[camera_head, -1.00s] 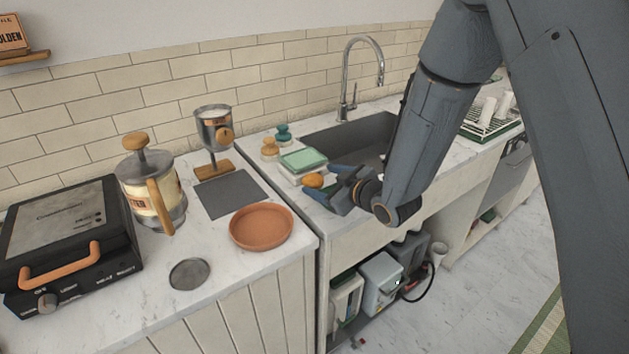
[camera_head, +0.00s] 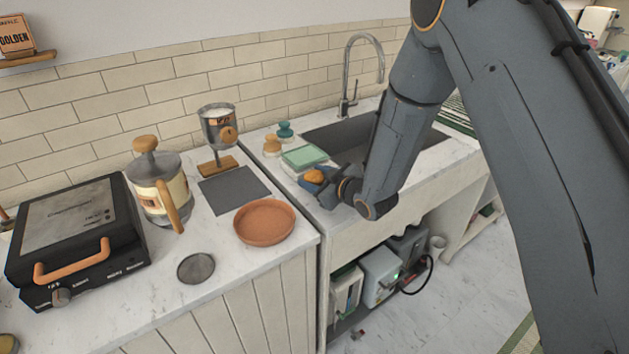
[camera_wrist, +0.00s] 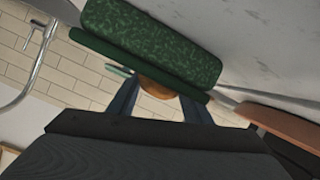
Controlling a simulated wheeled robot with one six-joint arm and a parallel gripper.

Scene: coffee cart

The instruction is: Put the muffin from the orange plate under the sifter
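The orange plate (camera_head: 264,238) is empty on the left counter, near its right edge. The sifter (camera_head: 217,126) is a metal cup with a wooden knob, holding something white. It stands raised above a wooden base (camera_head: 217,166), beside the plate and farther back. The small orange-brown muffin (camera_head: 314,177) is right of the plate, at the tip of my gripper (camera_head: 325,183). In the wrist view the muffin (camera_wrist: 160,86) sits between my two fingers, which appear to be closed on it. Its lower part is hidden by the gripper.
A green-topped box (camera_head: 304,156) is close behind the muffin and looms large in the wrist view (camera_wrist: 150,38). A grey mat (camera_head: 234,190) lies before the sifter. A French press (camera_head: 160,190) and a black waffle maker (camera_head: 75,240) stand left. The sink (camera_head: 350,140) is behind my arm.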

